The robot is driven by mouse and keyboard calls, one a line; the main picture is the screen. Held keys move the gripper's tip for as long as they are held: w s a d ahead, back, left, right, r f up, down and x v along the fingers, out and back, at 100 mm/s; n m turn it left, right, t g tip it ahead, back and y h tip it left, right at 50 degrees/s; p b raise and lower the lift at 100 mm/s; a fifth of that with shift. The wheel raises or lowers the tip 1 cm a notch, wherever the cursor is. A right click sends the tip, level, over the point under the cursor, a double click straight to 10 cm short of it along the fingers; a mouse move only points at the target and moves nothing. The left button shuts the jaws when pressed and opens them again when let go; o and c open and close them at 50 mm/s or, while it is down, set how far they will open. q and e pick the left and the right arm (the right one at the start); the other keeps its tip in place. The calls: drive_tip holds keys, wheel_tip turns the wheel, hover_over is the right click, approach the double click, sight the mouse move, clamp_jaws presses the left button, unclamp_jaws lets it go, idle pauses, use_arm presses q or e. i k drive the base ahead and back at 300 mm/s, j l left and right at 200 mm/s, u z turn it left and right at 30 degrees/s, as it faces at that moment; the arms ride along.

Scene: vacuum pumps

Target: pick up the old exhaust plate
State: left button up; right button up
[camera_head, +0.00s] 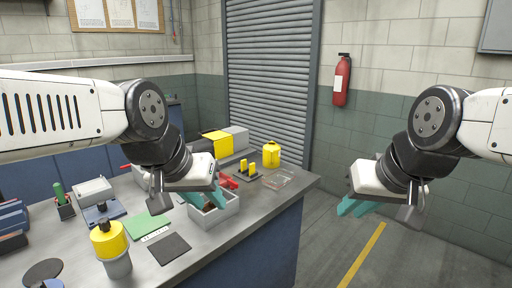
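I cannot tell for sure which thing is the old exhaust plate. A dark flat square plate (170,248) lies on the bench in front of a green mat (147,228), and a dark round disc (43,270) lies at the near left. A grey open bin (222,216) holds dark parts that are mostly hidden. My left gripper (205,198) has teal fingers spread apart over the bin, with nothing clearly between them. My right gripper (359,207) is open and empty, off the bench to the right, above the floor.
A yellow-topped pump (109,242) stands at the near left of the bench. The bench's right edge (287,206) is clear.

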sight(210, 206)
drive_tip(key=u, duration=0.75)
